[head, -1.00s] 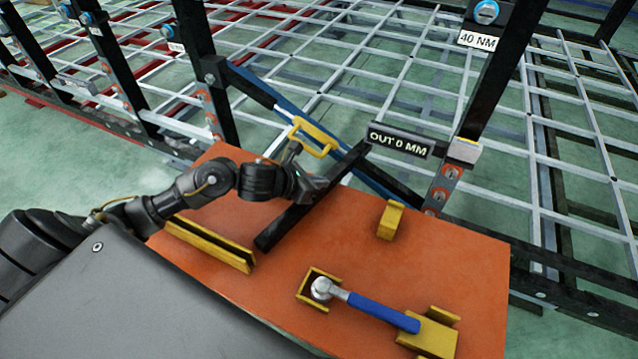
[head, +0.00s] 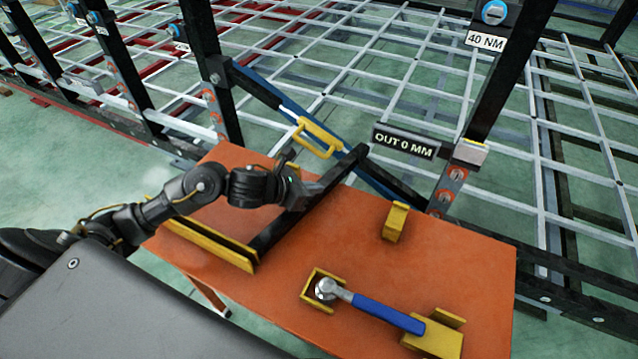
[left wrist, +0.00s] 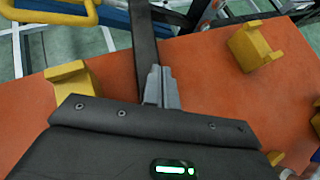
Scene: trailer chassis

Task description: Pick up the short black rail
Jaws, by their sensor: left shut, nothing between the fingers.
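The short black rail (head: 300,212) slants over the orange table, its near end by the left yellow bracket and its far end towards the frame. My left gripper (head: 322,188) is at the rail's middle, fingers shut with nothing between them. In the left wrist view, the shut grey fingertips (left wrist: 160,73) are close beside the rail (left wrist: 143,40), which runs up the picture; I cannot tell whether they touch it. The body of the gripper hides part of the rail. My right gripper is not in view.
The table (head: 270,300) also holds a left yellow bracket (head: 210,245), a yellow block (head: 396,222) and a blue-handled wrench (head: 385,312) in yellow holders. Behind stand the chassis frame, a blue bar with a yellow handle (head: 318,138) and an "OUT 0 MM" sign (head: 404,143).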

